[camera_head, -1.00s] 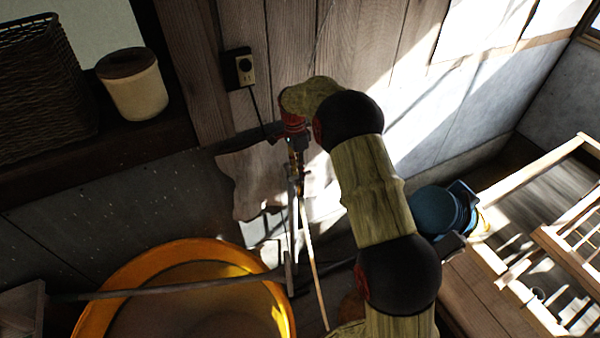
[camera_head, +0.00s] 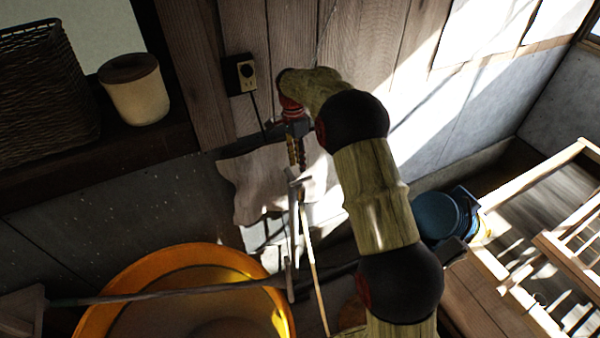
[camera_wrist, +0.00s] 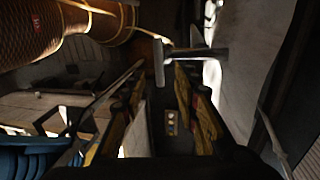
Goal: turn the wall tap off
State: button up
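A grey metal T-shaped piece, which looks like the wall tap (camera_head: 299,181), shows just below my gripper (camera_head: 297,166) in the head view. In the wrist view the tap (camera_wrist: 198,54) lies across the far end of the fingers, its short crosspiece near the gap between them. My gripper (camera_wrist: 160,78) points down, with its black-and-yellow fingers apart. I cannot tell whether a finger touches the tap. The tap's mount on the wall is not clear.
An orange basin (camera_head: 120,281) stands below left, with a long thin handle lying across it. A socket (camera_head: 240,73) is on the plank wall. A lidded pot (camera_head: 136,95) and woven basket (camera_head: 45,98) stand on the left shelf. A blue container (camera_head: 437,215) and wooden rack (camera_head: 525,206) are at right.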

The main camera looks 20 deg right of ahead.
jog(key=shift+w+a+r, duration=0.1)
jog(key=shift+w+r, duration=0.15)
jog(key=shift+r, duration=0.95)
jog(key=shift+w+r, duration=0.25)
jog(key=shift+r, duration=0.95)
